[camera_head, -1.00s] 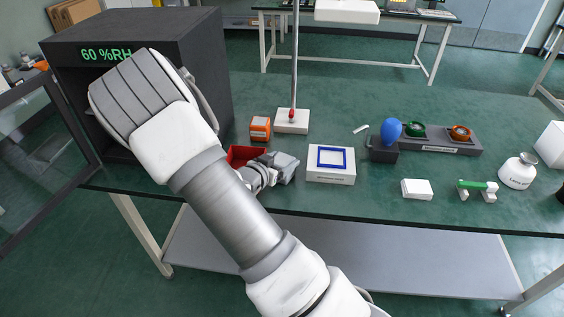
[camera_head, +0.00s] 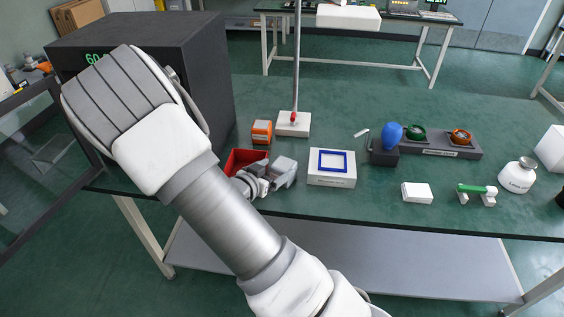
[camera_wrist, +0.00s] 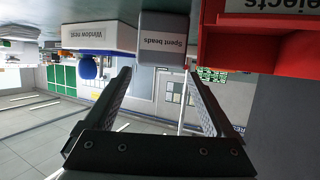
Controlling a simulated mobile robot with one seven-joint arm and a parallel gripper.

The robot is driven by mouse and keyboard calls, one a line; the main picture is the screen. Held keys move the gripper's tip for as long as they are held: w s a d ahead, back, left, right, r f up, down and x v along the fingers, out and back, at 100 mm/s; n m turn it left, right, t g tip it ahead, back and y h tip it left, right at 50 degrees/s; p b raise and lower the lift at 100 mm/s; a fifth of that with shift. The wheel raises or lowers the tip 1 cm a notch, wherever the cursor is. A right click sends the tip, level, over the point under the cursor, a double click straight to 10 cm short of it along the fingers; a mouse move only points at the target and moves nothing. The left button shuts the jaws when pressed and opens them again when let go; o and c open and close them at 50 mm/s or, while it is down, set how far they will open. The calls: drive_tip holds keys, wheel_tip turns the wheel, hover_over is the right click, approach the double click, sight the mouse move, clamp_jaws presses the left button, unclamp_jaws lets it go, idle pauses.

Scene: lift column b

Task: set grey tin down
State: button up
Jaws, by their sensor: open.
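The grey tin (camera_head: 284,168) stands on the green bench just right of the red tray, near the front edge. It also shows in the upside-down wrist view (camera_wrist: 163,48), with a label reading "Spent beads". My gripper (camera_head: 262,182) is low at the bench, on the near left side of the tin. In the wrist view my gripper (camera_wrist: 158,74) is open, its two fingers pointing at the tin with nothing held between them. The fingertips appear just short of the tin, or barely beside it. In the head view my gripper partly hides the tin's lower left.
The red tray (camera_head: 238,158), marked "Rejects" in the wrist view (camera_wrist: 275,45), is close beside my gripper. The white window nest (camera_head: 332,177) with a blue frame is right of the tin. An orange block (camera_head: 261,132) and a stand's white base (camera_head: 293,124) are behind.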

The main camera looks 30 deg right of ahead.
drive_tip(key=s+a+r+n+t+y+p, duration=0.1)
drive_tip(key=s+a+r+n+y, duration=0.15)
drive_tip(key=a+r+y, duration=0.55)
drive_tip(key=s+a+r+n+y, duration=0.1)
drive_tip(key=a+r+n+y, duration=0.3)
drive_tip(key=a+r, duration=0.5)
drive_tip(key=s+d+r+n+g, duration=0.1)
drive_tip(key=s+d+r+n, duration=0.1)
drive_tip(key=s, duration=0.8)
drive_tip(key=s+d+r+n+g, duration=0.2)
drive_tip(key=s+d+r, duration=0.2)
drive_tip(key=s, duration=0.6)
drive_tip(key=shift+s+r+n, duration=0.15)
drive_tip(key=shift+r+n, duration=0.15)
drive_tip(key=shift+n, duration=0.05)
drive_tip(key=shift+a, duration=0.1)
